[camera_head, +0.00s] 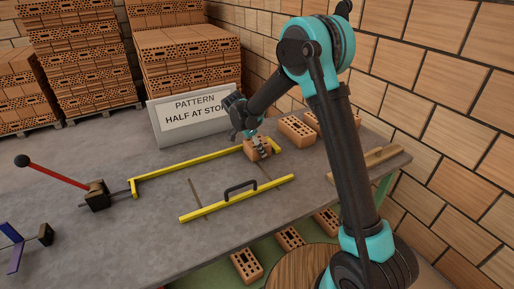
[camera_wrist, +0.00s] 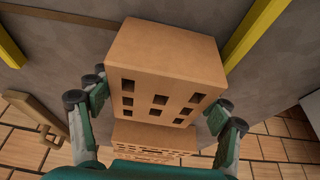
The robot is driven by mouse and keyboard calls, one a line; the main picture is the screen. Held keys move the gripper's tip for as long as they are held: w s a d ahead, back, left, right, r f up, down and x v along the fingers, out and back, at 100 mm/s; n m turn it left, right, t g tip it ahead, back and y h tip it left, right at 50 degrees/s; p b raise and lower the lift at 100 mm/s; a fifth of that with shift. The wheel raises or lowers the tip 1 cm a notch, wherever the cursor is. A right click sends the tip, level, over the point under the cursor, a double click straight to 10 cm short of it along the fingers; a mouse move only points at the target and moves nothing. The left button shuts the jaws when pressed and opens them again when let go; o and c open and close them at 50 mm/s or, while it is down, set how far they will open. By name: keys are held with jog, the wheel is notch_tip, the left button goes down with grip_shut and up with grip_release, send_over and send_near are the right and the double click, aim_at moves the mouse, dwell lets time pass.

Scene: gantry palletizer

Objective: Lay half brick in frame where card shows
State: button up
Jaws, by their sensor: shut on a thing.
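My gripper (camera_head: 260,148) is shut on the half brick (camera_head: 251,152), at the right end of the frame's back yellow bar (camera_head: 190,166). The wrist view shows the brick (camera_wrist: 165,55) with its holed face toward the camera and my gripper's fingers (camera_wrist: 155,112) on either side. I cannot tell whether the brick touches the table. The frame's front bar (camera_head: 235,198) with a black handle lies nearer. Yellow bars (camera_wrist: 257,30) flank the brick in the wrist view.
Holed bricks (camera_head: 296,130) stand right of my gripper. A wooden tool (camera_head: 370,163) lies at the table's right edge. A red-handled lever clamp (camera_head: 97,193) is at the frame's left end. Bricks (camera_head: 247,265) sit below the front edge.

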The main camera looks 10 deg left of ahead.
jog(key=shift+f, duration=0.1)
jog(key=o, duration=1.7)
jog(key=shift+c, duration=0.2)
jog(key=v, duration=1.2)
jog(key=s+d+n+y, duration=0.15)
jog(key=s+d, duration=0.25)
jog(key=d, duration=0.7)
jog(key=s+d+n+y, duration=0.1)
jog(key=s+d+n, duration=0.2)
jog(key=d, duration=0.7)
jog(key=s+d+f+n, duration=0.3)
jog(key=s+d+f, duration=0.1)
jog(key=s+d, duration=0.3)
jog(key=s+d+f+n+t+y, duration=0.1)
jog(key=s+d+f+n, duration=0.2)
jog(key=s+d, duration=0.4)
jog(key=s+f, duration=0.1)
jog(key=s, duration=0.4)
